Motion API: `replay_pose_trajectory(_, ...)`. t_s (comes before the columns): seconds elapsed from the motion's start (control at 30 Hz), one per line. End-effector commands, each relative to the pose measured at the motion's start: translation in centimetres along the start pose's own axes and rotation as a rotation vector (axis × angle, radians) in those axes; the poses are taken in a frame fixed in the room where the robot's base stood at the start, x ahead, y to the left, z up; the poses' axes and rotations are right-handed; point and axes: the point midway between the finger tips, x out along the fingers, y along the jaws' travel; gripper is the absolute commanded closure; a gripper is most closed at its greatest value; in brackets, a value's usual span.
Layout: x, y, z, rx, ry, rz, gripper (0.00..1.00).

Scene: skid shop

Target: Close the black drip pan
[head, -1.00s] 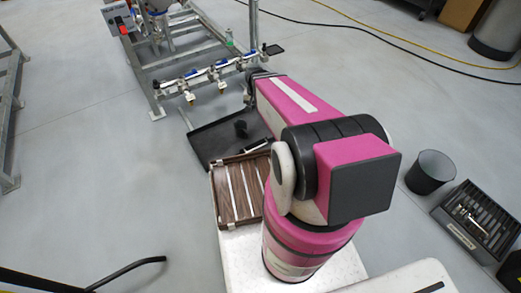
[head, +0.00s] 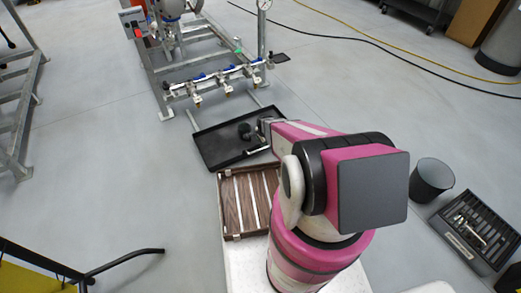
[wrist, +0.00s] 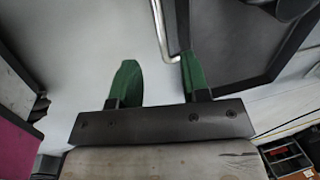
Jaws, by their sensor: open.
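The black drip pan (head: 215,151) is a shallow tray pulled out in front of the metal skid, with a dark lump lying in it. In the wrist view the pan (wrist: 232,55) fills the upper right. Its silver bar handle (wrist: 162,30) runs down to a bend close to the right finger. My gripper (wrist: 158,80) is open, with two green fingers. The handle's end lies between the fingers, nearer the right one; I cannot tell whether they touch. In the head view my arm hides the fingers and part of the pan's right side.
The skid frame (head: 166,100) with several blue-handled valves (head: 228,72) stands behind the pan. A brown slatted wooden tray (head: 222,207) lies nearer me. A black bin (head: 432,178) and a dark slotted tray (head: 478,228) stand at right.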

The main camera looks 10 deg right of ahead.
Motion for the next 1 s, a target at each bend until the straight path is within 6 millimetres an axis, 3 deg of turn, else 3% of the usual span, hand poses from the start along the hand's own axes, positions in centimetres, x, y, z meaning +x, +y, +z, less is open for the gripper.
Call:
replay_pose_trajectory(0.43, 7.7, -0.2, 0.0, -0.002, 0.000, 0.000, 0.58)
replay_pose_trajectory(0.83, 8.7, 0.0, 0.0, -0.002, 0.000, 0.000, 0.58)
replay_pose_trajectory(0.87, 8.7, 0.0, 0.0, -0.002, 0.000, 0.000, 0.64)
replay_pose_trajectory(0.97, 8.7, 0.0, 0.0, -0.002, 0.000, 0.000, 0.97)
replay_pose_trajectory(1.0, 8.7, 0.0, 0.0, -0.002, 0.000, 0.000, 1.00)
